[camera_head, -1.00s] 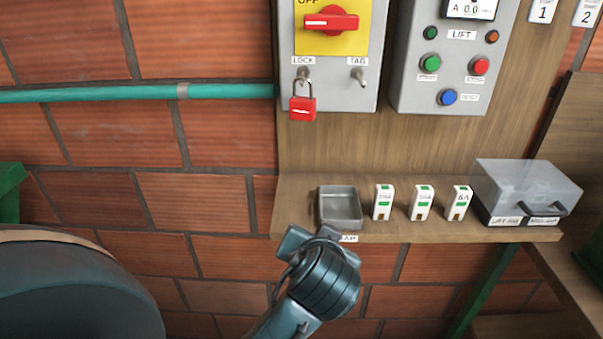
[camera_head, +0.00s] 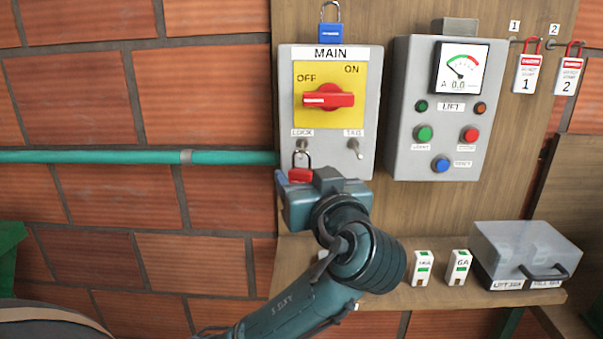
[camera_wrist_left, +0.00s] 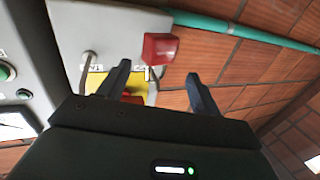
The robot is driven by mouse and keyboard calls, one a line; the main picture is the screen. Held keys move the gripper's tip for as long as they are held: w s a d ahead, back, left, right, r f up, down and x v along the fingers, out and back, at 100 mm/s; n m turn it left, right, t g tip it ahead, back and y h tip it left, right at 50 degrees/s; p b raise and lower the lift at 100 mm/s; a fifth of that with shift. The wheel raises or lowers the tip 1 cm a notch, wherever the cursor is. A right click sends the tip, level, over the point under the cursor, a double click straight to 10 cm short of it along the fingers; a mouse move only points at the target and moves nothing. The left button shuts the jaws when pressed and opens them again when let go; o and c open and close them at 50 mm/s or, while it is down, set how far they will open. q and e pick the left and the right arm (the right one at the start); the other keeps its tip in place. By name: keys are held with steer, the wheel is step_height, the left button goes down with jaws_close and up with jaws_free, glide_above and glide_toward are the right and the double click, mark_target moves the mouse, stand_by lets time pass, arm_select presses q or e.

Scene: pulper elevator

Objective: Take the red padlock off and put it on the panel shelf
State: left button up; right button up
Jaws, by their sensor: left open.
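The red padlock (camera_head: 300,175) hangs by its shackle at the LOCK point of the grey MAIN box (camera_head: 369,100). My left gripper (camera_head: 305,184) is just in front of and below it, hiding the lower part of its body. In the left wrist view, the padlock (camera_wrist_left: 160,47) shows beyond and between the two spread fingertips of my left gripper (camera_wrist_left: 158,75), with no visible grip on it. The wooden panel shelf (camera_head: 440,298) is below the boxes; my left arm covers its left part. My right gripper is not in view.
A TAG peg (camera_head: 354,147) sticks out right of the padlock. A blue padlock (camera_head: 330,32) is above the MAIN box. Small white fuse blocks (camera_head: 422,268) and a clear-lidded box (camera_head: 524,258) stand on the shelf. The LIFT box (camera_head: 403,150) is to the right.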

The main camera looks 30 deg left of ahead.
mark_target(299, 168)
arm_select(q)
steer(key=p+x, duration=0.1)
steer(key=x, duration=0.1)
steer(key=p+x, duration=0.1)
steer(key=x, duration=0.2)
steer(key=shift+r, duration=0.25)
steer(key=shift+w+a+f, duration=0.1)
steer(key=shift+w+a, duration=0.1)
steer(key=shift+w, duration=0.05)
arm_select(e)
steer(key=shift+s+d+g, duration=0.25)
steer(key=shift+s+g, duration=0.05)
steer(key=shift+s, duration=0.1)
arm_select(q)
steer(key=shift+c, duration=0.2)
steer(key=c, duration=1)
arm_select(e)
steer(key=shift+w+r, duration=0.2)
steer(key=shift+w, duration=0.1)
arm_select(q)
steer(key=shift+o, duration=0.2)
